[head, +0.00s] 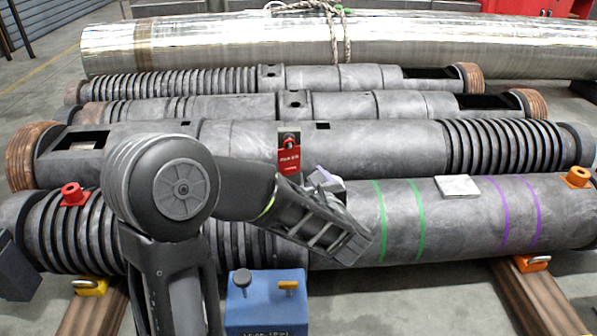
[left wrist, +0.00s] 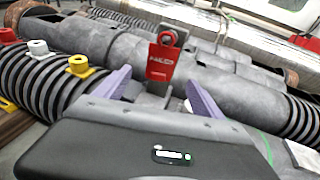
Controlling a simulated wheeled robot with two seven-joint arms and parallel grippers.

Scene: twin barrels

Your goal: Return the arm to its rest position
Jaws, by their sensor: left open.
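My left arm comes in from the left in the head view, bent over the front barrel (head: 400,215). My left gripper (head: 325,178) is above that barrel, with one purple finger partly showing behind the wrist. In the left wrist view the two purple fingers (left wrist: 157,90) stand apart with nothing held between them. A red tag (head: 289,155) on a grey lug of the second barrel (head: 380,145) is beyond the fingers; it also shows in the left wrist view (left wrist: 162,62). My right gripper is not in view.
A blue box (head: 265,305) with a black and an orange knob stands in front. A red fitting (head: 74,192), an orange fitting (head: 576,176) and a pale plate (head: 457,186) sit on the front barrel. More barrels and a shiny wrapped pipe (head: 420,42) lie behind.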

